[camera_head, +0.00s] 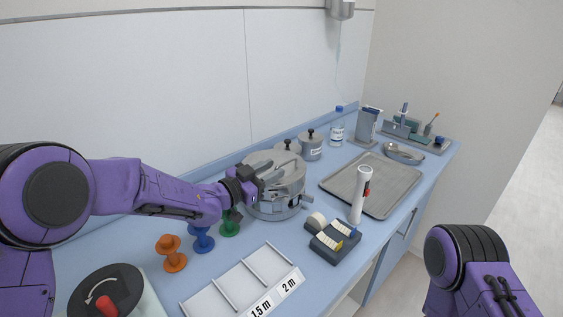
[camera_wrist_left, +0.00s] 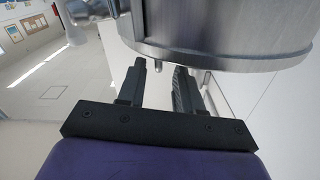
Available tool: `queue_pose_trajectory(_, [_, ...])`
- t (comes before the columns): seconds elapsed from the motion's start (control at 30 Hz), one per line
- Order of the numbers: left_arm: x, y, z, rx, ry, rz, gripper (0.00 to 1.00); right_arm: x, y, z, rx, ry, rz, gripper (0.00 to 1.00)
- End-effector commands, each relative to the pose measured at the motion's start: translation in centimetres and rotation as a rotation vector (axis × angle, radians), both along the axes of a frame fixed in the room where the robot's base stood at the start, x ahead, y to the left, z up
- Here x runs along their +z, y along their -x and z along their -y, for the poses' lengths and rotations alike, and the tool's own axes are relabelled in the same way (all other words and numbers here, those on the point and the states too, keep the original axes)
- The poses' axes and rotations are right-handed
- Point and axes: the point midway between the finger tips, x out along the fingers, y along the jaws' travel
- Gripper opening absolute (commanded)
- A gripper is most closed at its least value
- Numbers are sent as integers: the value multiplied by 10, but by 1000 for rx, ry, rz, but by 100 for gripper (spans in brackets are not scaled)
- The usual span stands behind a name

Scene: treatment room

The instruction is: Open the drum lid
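The metal drum (camera_head: 274,205) stands on the blue counter by the back wall. Its round lid (camera_head: 280,168) lies on top. My left gripper (camera_head: 238,195) is at the drum's left side, and its wrist hides part of that side. In the left wrist view the drum's curved metal wall (camera_wrist_left: 220,25) fills the top right. There the left gripper's two fingers (camera_wrist_left: 160,70) stand apart with nothing visible between them, close to the drum's rim; I cannot tell whether they touch it. My right arm shows at the lower right, its gripper out of view.
Green, blue and orange pegs (camera_head: 173,254) stand left of the drum. A white marked rack (camera_head: 240,285) lies in front. Two lidded canisters (camera_head: 311,150) stand behind the drum.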

Motion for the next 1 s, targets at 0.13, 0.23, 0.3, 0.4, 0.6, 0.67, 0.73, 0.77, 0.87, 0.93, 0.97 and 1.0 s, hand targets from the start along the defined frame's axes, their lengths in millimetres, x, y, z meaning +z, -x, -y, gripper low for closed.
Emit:
queue_pose_trajectory(0.13, [1,-18,19,-2,-1,-1,35,10,0,0,0,0,0,0])
queue_pose_trajectory(0.23, [1,-24,26,-3,0,0,35,11,0,0,0,0,0,0])
queue_pose_trajectory(0.3, [0,-25,28,-3,0,0,35,11,0,0,0,0,0,0])
queue_pose_trajectory(0.4, [0,-26,29,-4,0,0,35,11,0,0,0,0,0,0])
queue_pose_trajectory(0.6, [0,-25,29,-5,0,0,6,11,0,0,0,0,0,0])
queue_pose_trajectory(0.67, [0,-26,29,-4,0,0,0,11,0,0,0,0,0,0])
queue_pose_trajectory(0.73, [0,-26,28,-4,0,0,0,11,0,0,0,0,0,0])
queue_pose_trajectory(0.77, [0,-26,28,-4,0,0,0,11,0,0,0,0,0,0])
queue_pose_trajectory(0.87, [1,-26,28,-2,2,-1,0,12,0,0,0,0,0,0])
queue_pose_trajectory(0.93, [3,-26,25,0,8,-6,0,14,0,0,0,0,0,0])
queue_pose_trajectory(0.97, [4,-26,24,2,12,-11,0,15,0,0,0,0,0,0])
queue_pose_trajectory(1.0, [7,-27,21,6,19,-17,0,18,0,0,0,0,0,0])
